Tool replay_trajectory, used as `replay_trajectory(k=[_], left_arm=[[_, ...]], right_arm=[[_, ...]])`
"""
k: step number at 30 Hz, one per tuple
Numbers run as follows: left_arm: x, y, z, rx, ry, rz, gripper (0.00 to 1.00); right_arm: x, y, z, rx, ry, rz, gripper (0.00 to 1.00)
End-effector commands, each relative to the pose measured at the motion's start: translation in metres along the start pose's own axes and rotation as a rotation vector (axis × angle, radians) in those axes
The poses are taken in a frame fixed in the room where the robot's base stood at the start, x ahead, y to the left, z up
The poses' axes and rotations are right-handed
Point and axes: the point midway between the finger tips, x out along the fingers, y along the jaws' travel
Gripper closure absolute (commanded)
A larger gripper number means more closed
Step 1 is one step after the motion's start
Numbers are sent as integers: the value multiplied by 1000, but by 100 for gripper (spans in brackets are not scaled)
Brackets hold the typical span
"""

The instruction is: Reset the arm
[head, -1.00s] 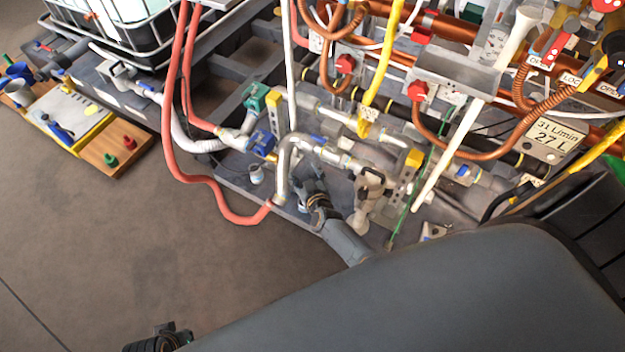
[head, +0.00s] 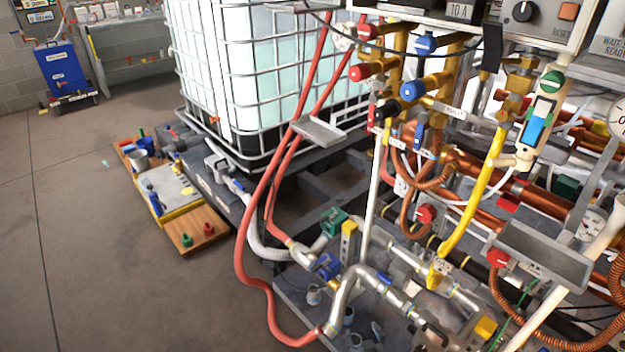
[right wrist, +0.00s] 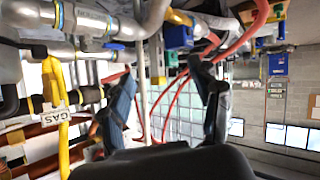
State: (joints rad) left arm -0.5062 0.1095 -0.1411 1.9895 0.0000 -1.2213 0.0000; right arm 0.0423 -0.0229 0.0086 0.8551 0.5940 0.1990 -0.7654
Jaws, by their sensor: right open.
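My right gripper (head: 363,334) shows only in part at the bottom edge of the head view, close to the silver bent pipe (head: 345,290). In the right wrist view my right gripper (right wrist: 162,76) has its two dark fingers spread wide, with nothing held between them. Pipes and red hoses (right wrist: 180,95) show beyond the fingers. My left gripper is out of view.
The heater rig with copper pipes (head: 535,198) and valves fills the right side. A caged white tank (head: 245,75) stands behind, with a red hose (head: 243,270) looping down. Open grey floor (head: 110,270) lies at left.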

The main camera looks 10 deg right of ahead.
Motion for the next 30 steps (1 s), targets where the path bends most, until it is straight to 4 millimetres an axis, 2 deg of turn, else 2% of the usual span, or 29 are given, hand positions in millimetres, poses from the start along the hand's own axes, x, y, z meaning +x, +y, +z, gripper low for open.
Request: replay_trajectory(k=[4,8,11,15,17,21,24,27,30], left_arm=[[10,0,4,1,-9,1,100],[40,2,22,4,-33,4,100],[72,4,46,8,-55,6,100],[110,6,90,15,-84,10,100],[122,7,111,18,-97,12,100],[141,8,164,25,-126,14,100],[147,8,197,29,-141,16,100],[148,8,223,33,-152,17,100],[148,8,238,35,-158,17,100]], right_arm=[[-8,-4,12,-2,-29,-20,37],[-33,-17,51,-14,-123,-83,37],[-65,-28,97,-24,-237,-145,37],[-121,-38,162,-35,-412,-216,37],[-148,-39,189,-43,-491,-239,37],[-216,-37,247,-63,-675,-274,37],[-260,-30,278,-79,-784,-282,37],[-293,-24,300,-92,-865,-283,37],[-313,-20,312,-100,-913,-280,37]])
